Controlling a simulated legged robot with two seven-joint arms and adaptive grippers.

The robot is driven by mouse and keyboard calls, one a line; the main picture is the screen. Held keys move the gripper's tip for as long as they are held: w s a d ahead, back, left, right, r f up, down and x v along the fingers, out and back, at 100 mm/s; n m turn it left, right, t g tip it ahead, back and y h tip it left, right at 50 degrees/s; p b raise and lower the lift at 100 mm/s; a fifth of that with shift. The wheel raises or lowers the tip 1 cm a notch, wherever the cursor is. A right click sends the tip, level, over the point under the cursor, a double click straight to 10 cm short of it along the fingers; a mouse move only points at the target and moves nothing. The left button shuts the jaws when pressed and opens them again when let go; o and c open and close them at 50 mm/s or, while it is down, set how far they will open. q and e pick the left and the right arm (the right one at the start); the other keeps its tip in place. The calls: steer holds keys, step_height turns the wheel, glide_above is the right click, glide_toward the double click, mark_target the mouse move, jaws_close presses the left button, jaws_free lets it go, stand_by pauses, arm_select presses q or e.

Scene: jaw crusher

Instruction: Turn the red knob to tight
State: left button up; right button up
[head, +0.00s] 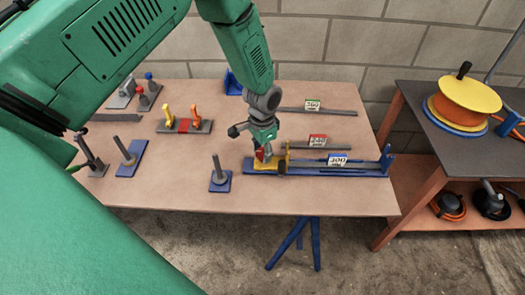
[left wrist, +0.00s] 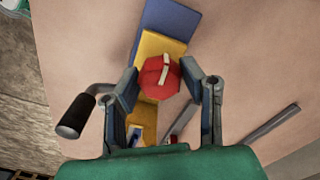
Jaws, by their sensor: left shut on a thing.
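The red knob (left wrist: 160,76) sits on a yellow block (left wrist: 161,45) on a blue base (left wrist: 172,18). A pale bar runs across the knob's face. My left gripper (left wrist: 158,78) has a finger on either side of the knob and is shut on it. In the head view, my left gripper (head: 263,150) reaches down onto the knob (head: 260,156) at the left end of the blue rail fixture (head: 330,174), partly covering it. Any tight or loose marking is too small to read. My right gripper is not in view.
A brown table (head: 180,193) carries the fixture. Grey bars with number tags lie behind it. A blue-based post (head: 219,181) stands just left; several other fixtures stand further left. A second table with a yellow cable reel (head: 468,93) is at the right. The front middle is clear.

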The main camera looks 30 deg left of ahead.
arm_select(q)
steer(key=shift+w+r+m, duration=0.15)
steer(key=shift+w+m, duration=0.2)
steer(key=shift+m, duration=0.25)
steer(key=o, duration=1.1)
steer(key=shift+o, duration=0.2)
steer(key=shift+s, duration=0.1)
step_height(320, 180, up, 12)
steer(key=shift+f, duration=0.25)
